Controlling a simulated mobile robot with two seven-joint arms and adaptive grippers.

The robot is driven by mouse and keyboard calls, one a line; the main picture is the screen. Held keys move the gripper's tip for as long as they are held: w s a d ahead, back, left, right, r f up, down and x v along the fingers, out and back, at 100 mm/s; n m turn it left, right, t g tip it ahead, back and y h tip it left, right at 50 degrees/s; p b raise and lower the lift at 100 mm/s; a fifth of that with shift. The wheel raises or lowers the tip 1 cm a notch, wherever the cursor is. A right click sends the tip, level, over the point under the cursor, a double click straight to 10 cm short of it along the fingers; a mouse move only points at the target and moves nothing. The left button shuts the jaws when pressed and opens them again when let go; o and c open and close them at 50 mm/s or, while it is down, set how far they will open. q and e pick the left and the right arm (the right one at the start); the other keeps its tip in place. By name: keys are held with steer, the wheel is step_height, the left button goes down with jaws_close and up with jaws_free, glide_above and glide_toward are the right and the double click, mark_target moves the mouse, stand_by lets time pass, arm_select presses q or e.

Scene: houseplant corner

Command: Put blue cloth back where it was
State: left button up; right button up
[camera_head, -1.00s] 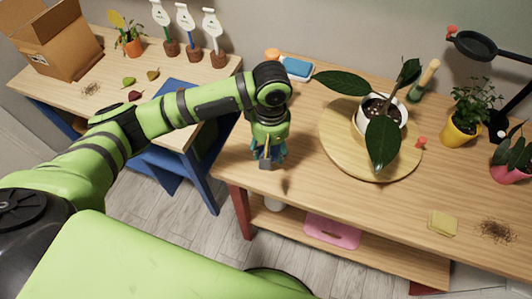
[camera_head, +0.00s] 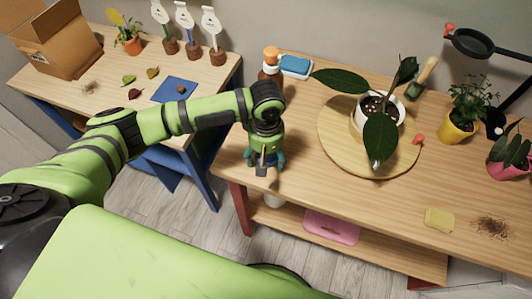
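My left gripper (camera_head: 262,170) points down at the left end of the right table (camera_head: 300,195), well to the right of the cloth. Its fingertips are small and partly hidden by the wrist, so I cannot tell whether they are open or shut. My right gripper is not in view.
An orange-capped bottle (camera_head: 270,60) and a blue-and-white sponge (camera_head: 297,66) stand behind my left wrist. A potted plant (camera_head: 365,117) stands on a round wooden board (camera_head: 340,150). Leaves (camera_head: 135,94) and labelled pots (camera_head: 192,48) are near the cloth. The right table's front middle is clear.

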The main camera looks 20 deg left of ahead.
arm_select(q)
steer(key=shift+r, duration=0.1)
step_height(320, 180, up, 12)
steer(key=b, duration=0.1)
steer(key=shift+b, duration=0.3)
stand_by(0.6)
